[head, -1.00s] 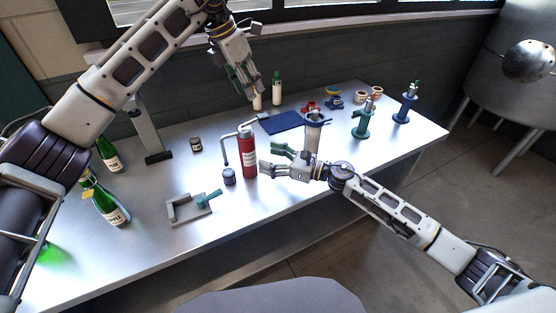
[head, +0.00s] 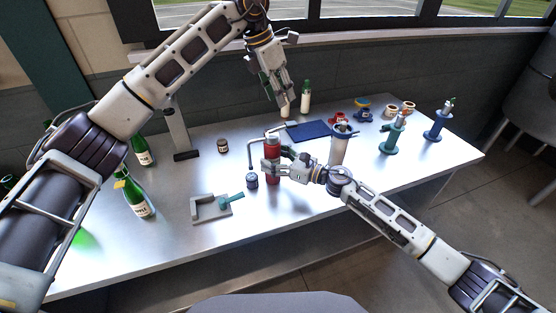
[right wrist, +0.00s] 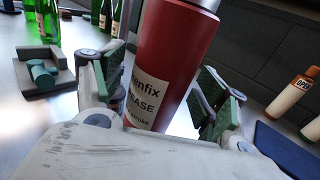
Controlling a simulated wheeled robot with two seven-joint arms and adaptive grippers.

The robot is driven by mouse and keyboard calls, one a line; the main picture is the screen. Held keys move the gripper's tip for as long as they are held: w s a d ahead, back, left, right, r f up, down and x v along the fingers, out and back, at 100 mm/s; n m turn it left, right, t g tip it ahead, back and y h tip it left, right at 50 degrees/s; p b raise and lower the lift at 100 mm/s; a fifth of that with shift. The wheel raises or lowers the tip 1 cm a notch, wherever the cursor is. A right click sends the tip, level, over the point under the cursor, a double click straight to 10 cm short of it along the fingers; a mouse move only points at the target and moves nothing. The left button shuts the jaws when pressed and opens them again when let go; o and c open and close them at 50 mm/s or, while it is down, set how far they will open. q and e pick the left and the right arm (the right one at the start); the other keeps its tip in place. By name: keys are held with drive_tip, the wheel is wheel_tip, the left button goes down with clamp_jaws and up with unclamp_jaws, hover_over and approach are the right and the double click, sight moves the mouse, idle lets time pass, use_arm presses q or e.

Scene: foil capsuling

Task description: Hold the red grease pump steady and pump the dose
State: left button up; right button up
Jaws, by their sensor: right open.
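The red grease pump (head: 272,147) stands upright on the metal table, with a grey bent spout tube on its left. It also shows large in the right wrist view (right wrist: 170,60), with a white label. My right gripper (head: 277,163) is around the pump's body, its green-padded fingers (right wrist: 160,90) apart on both sides; the right finger shows a gap to the body. The head view partly hides the pump's lower body behind this gripper. My left gripper (head: 279,95) hangs higher, behind the pump, near two pale bottles; its finger opening is unclear.
Green bottles (head: 137,200) stand at the left. A blue mat (head: 308,131) lies behind; a blue-rimmed grey cylinder (head: 339,148) stands right of the gripper.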

drive_tip(key=c, duration=1.5)
idle(0.3)
